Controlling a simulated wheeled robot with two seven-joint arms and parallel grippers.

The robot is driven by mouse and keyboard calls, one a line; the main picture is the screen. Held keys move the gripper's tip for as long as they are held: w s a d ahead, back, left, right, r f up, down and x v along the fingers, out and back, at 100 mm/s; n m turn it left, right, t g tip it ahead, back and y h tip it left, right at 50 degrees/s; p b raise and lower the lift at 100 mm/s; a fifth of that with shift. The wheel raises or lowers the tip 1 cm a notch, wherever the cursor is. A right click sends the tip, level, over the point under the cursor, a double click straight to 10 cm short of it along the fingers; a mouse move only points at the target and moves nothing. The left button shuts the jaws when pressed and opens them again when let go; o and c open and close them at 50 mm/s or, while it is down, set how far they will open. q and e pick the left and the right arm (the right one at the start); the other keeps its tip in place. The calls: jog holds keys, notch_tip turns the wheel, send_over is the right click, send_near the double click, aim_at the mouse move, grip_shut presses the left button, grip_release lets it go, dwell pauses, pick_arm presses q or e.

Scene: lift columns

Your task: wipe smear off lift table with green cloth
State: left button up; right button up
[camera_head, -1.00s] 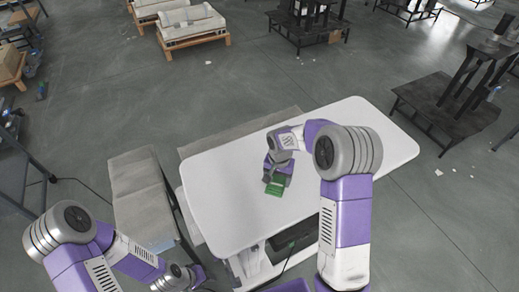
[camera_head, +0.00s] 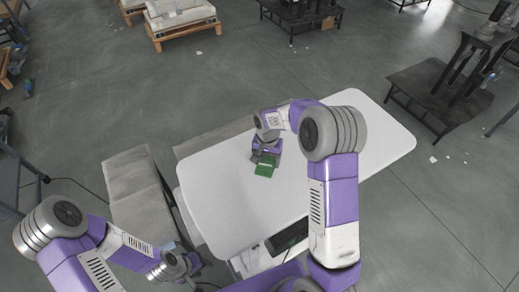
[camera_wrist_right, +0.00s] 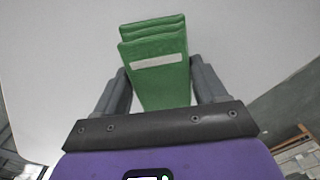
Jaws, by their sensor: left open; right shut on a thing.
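The white lift table (camera_head: 222,213) stands in front of me, its top tilted in the picture. My right gripper (camera_head: 264,158) is over the table's middle, towards the far edge, shut on the green cloth (camera_head: 264,170). In the right wrist view the folded cloth (camera_wrist_right: 155,60) sits between the two dark fingers (camera_wrist_right: 158,88), with a pale strip across it. It is at or close to the white top; contact is unclear. I cannot make out a smear. My left gripper (camera_head: 190,267) is low at the left, off the table's near left side, and holds nothing visible.
A grey bench-like block (camera_head: 140,188) stands left of the table, and another grey surface (camera_head: 215,137) runs behind its far edge. A dark platform with posts (camera_head: 440,92) is at the right. Open grey floor (camera_head: 130,80) lies beyond.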

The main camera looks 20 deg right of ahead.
jog(key=shift+r, duration=0.6)
jog(key=shift+w+r+p, duration=0.15)
jog(key=shift+r+p, duration=0.55)
jog(key=shift+p, duration=0.15)
jog(key=shift+r+p, duration=0.8)
jog(key=shift+r, duration=0.35)
